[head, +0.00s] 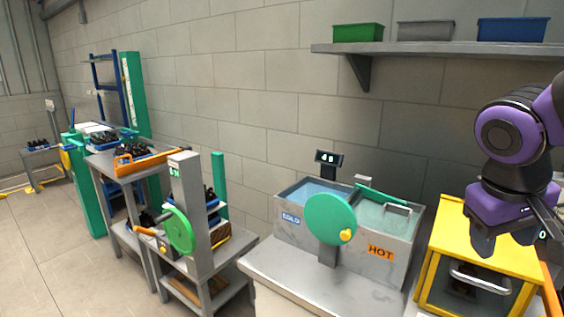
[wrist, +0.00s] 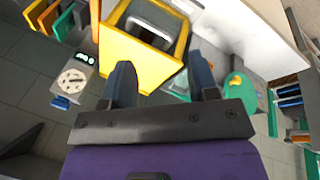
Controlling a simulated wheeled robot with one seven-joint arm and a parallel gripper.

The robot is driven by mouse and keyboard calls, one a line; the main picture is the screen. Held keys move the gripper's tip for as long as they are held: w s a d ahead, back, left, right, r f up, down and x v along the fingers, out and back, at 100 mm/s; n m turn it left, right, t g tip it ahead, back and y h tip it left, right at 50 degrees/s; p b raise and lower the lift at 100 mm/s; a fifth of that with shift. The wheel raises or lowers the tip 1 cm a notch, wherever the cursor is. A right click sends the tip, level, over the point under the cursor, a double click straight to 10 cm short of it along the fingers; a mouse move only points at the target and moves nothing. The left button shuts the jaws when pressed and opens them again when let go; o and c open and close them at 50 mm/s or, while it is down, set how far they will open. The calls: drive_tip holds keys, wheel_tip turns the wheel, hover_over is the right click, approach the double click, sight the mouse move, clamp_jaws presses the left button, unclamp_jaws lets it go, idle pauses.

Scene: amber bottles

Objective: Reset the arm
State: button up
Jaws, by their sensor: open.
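My gripper (wrist: 163,85) shows in the wrist view with its two dark fingers apart and nothing between them. In the head view my purple and black arm hangs at the right edge, and the gripper end (head: 538,232) is partly cut off there, above and beside a yellow box (head: 437,247). The yellow box also shows in the wrist view (wrist: 115,52), beyond the fingers. It has a metal handle and a dark window on its front. I cannot tell how far the fingers are from the box.
Twin basins marked COLD (head: 291,218) and HOT (head: 380,252) stand on a grey bench, with a green wheel (head: 330,219) in front. A wall shelf (head: 430,48) holds green, grey and blue bins. Stations with dark bottles (head: 133,149) stand at left. Floor at lower left is clear.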

drive_tip(key=s+a+r+t+y, duration=0.1)
drive_tip(key=s+r+t+y, duration=0.2)
drive_tip(key=s+r, duration=0.1)
drive_tip(key=shift+a+r+t, duration=0.2)
drive_tip(key=shift+r+t, duration=0.1)
drive_tip(key=shift+t, duration=0.1)
